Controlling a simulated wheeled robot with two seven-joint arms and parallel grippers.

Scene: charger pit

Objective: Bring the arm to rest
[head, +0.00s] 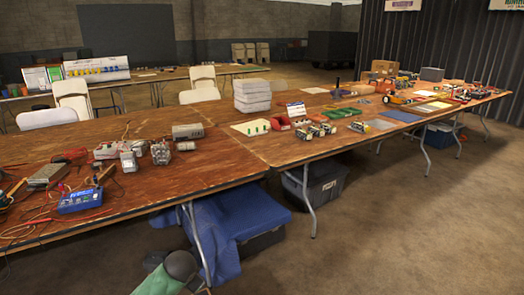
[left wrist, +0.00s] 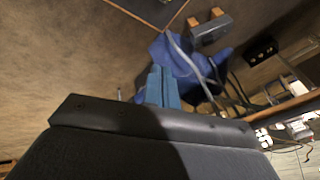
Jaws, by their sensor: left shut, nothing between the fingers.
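My left gripper (left wrist: 160,88) shows in the left wrist view. Its two blue fingers are together, with nothing between them. It is in the air, apart from the table. In that view the blue cloth (left wrist: 188,62) and folding table legs lie beyond the fingers, and the table edge (left wrist: 287,106) is to the right. In the head view, a green and dark grey part of my arm shows at the bottom, below the near table edge. The fingers cannot be made out there. My right gripper is in neither view.
A long wooden table (head: 225,160) bears a blue meter (head: 80,200), cables, small devices, a white stack (head: 252,96) and trays. Under it are a blue-draped bin (head: 215,228) and a dark lidded bin (head: 318,185). The floor at the right front (head: 420,240) is clear.

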